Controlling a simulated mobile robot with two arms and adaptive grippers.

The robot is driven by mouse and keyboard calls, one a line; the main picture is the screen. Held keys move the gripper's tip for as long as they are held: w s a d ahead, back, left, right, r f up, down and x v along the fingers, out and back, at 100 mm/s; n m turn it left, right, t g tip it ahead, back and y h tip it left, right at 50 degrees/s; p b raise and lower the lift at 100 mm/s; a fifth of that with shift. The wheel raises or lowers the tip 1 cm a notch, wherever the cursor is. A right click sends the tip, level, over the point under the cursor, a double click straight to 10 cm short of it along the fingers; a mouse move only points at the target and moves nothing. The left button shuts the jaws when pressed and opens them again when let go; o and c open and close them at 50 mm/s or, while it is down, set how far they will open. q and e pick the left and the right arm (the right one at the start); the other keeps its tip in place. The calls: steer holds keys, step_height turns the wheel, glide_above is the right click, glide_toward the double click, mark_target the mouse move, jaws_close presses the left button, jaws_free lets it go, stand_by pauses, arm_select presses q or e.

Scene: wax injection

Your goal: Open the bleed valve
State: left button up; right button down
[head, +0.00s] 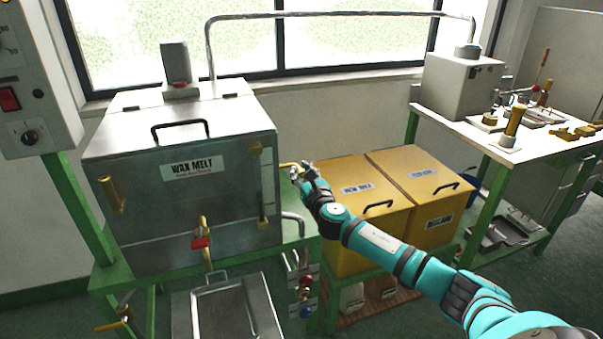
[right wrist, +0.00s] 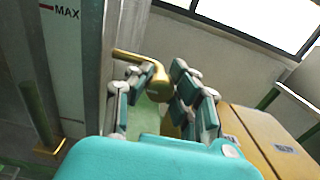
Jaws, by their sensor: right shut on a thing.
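A metal tank labelled WAX MELT (head: 150,200) stands at the left. A small brass valve (head: 286,165) sticks out from its right side, near the top. In the right wrist view its bent brass stem (right wrist: 133,57) comes off the tank wall and ends in a rounded brass part between my fingers. My right gripper (head: 305,173) is at this valve, its fingers (right wrist: 158,90) shut on the brass part on both sides. The fingers partly hide the valve, so I cannot tell how far it is turned. My left gripper is not in view.
A level gauge (head: 265,190) runs down the tank front, close left of my right gripper. Yellow bins (head: 345,235) stand below and right of it. A red-tagged brass tap (head: 200,242) is above a metal tray (head: 215,310). A white workbench (head: 465,125) is at the right.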

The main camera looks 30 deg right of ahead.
stand_by(0.3)
steer(key=m, duration=0.4)
steer(key=shift+f+m, duration=0.1)
steer(key=shift+m, duration=0.3)
steer(key=m, duration=0.4)
steer(key=shift+m, duration=0.3)
steer(key=m, duration=0.4)
steer(key=shift+f+m, duration=0.15)
steer(key=shift+m, duration=2.05)
steer(key=shift+f, duration=0.1)
steer(key=c, duration=1.5)
jaws_free()
steer(key=shift+c, duration=0.2)
steer(key=o, duration=0.5)
steer(key=shift+r, duration=0.25)
steer(key=shift+c, duration=0.2)
